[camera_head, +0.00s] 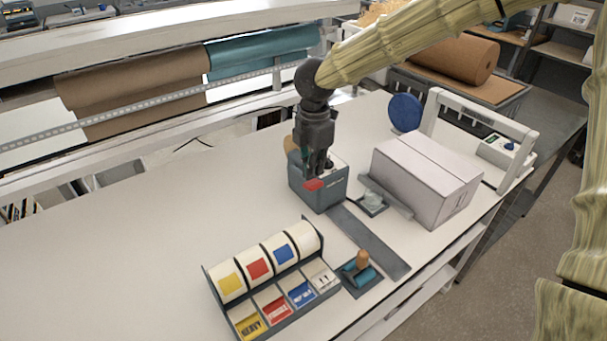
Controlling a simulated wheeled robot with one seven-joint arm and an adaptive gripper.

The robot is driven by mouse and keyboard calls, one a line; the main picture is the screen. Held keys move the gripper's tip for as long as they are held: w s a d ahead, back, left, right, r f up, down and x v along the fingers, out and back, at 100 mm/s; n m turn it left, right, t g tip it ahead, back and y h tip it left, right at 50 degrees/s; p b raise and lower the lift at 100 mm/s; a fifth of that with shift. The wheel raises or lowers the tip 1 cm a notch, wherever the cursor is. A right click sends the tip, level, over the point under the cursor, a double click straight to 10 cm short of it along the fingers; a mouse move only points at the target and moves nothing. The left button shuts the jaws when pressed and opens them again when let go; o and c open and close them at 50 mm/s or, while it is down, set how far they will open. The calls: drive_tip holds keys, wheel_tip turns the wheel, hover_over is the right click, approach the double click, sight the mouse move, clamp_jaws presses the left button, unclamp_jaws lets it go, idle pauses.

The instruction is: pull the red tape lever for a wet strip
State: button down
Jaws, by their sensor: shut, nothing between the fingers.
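The tape dispenser (319,194) is a grey box standing on the white table near the middle of the view. Its red lever (314,184) shows at the top front of the box. My gripper (318,172) points down over the top of the dispenser, right beside the red lever. Its fingers are shut with nothing between them. Whether the fingertips touch the lever cannot be told from this view. The gripper hides part of the dispenser's top. A dark flat strip (370,240) runs from the dispenser's front towards the table edge.
A closed white box (428,178) stands right of the dispenser, with a small tray (372,202) between. A label roll holder (212,285) and a wooden-handled tool (361,262) are nearer. A blue disc (405,112) stands behind. The table's left part (120,230) is clear.

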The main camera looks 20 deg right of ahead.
sight(313, 182)
drive_tip(key=shift+s+f, duration=0.1)
drive_tip(key=shift+s, duration=0.25)
drive_tip(key=shift+w+f+b, duration=0.25)
drive_tip(key=shift+f+b, duration=0.15)
drive_tip(key=shift+f, duration=0.35)
drive_tip(key=shift+s+f, duration=0.15)
drive_tip(key=shift+f, duration=0.3)
drive_tip(key=shift+f+b, duration=0.5)
drive_tip(key=shift+f, duration=0.45)
drive_tip(key=shift+f+b, duration=0.95)
drive_tip(key=shift+f, duration=1.25)
